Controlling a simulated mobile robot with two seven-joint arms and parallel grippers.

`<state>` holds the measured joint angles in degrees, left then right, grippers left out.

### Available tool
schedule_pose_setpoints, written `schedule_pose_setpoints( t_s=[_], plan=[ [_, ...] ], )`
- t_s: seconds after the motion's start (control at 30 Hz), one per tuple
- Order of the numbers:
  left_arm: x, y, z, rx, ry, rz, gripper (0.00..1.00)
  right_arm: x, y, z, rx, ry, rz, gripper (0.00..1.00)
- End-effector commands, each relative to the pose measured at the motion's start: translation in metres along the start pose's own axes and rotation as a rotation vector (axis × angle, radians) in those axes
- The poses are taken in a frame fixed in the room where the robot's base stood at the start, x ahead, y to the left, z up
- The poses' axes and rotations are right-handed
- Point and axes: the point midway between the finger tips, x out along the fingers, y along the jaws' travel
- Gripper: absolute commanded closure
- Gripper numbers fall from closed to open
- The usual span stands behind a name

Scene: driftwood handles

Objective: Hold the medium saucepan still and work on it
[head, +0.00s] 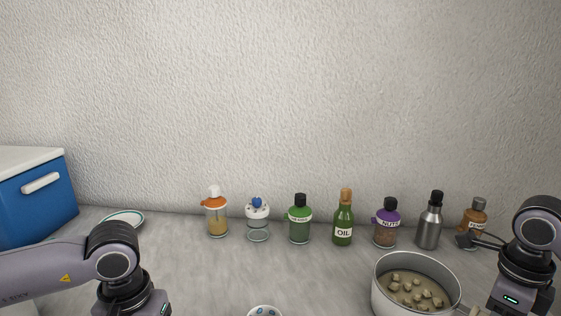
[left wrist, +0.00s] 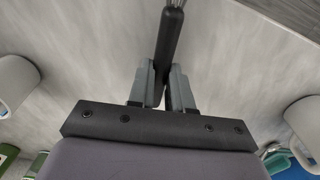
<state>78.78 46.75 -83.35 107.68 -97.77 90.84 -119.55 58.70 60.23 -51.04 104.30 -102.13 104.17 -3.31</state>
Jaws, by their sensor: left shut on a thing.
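In the left wrist view my left gripper (left wrist: 166,85) is shut on a black handle (left wrist: 171,40). Bright metal shows at the handle's far end, cut off by the top edge, so I cannot tell which tool it is. In the head view my left arm is at the lower left and my right arm stands just right of the saucepan; both grippers are below the frame.
A row of bottles, including the green oil bottle (head: 343,225) and a steel bottle (head: 430,222), stands along the wall. A patterned bowl (head: 265,311) is at the bottom edge. Mid-counter is clear.

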Motion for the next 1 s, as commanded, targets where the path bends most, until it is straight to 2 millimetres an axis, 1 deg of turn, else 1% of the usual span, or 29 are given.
schedule_pose_setpoints(
  t_s=[0.3,0.37,0.47,0.57,0.6,0.67,0.7,0.77,0.8,0.9,1.0],
  plan=[
    [-0.001,0.001,-0.002,0.001,0.003,0.001,1.0,0.0,0.0,0.0,0.0,-0.001,-0.001,1.0],
    [-0.003,0.005,-0.007,0.003,0.011,0.004,1.0,-0.001,0.0,0.0,0.0,-0.001,-0.001,1.0],
    [-0.01,0.016,-0.023,0.012,0.04,0.015,1.0,-0.001,0.0,0.0,0.0,-0.001,-0.001,1.0],
    [-0.023,0.034,-0.051,0.029,0.092,0.035,1.0,-0.001,0.0,0.0,0.0,-0.001,-0.001,1.0],
    [-0.03,0.042,-0.064,0.037,0.122,0.045,1.0,-0.001,0.0,0.0,0.0,-0.001,-0.001,1.0],
    [-0.043,0.056,-0.086,0.054,0.172,0.066,1.0,-0.001,0.0,0.0,0.0,-0.001,-0.001,1.0],
    [-0.053,0.065,-0.101,0.068,0.212,0.082,1.0,-0.001,0.0,0.0,0.0,-0.001,-0.001,1.0],
    [-0.069,0.077,-0.122,0.087,0.277,0.11,1.0,-0.001,0.0,0.0,0.0,-0.001,-0.001,1.0],
    [-0.08,0.084,-0.136,0.101,0.324,0.132,1.0,-0.001,0.0,0.0,0.0,-0.001,-0.001,1.0],
    [-0.108,0.1,-0.169,0.137,0.454,0.194,1.0,-0.001,0.0,0.0,0.0,-0.001,-0.001,1.0],
    [-0.135,0.111,-0.197,0.169,0.591,0.266,1.0,-0.001,0.0,0.0,0.0,-0.001,-0.001,1.0]
  ],
)
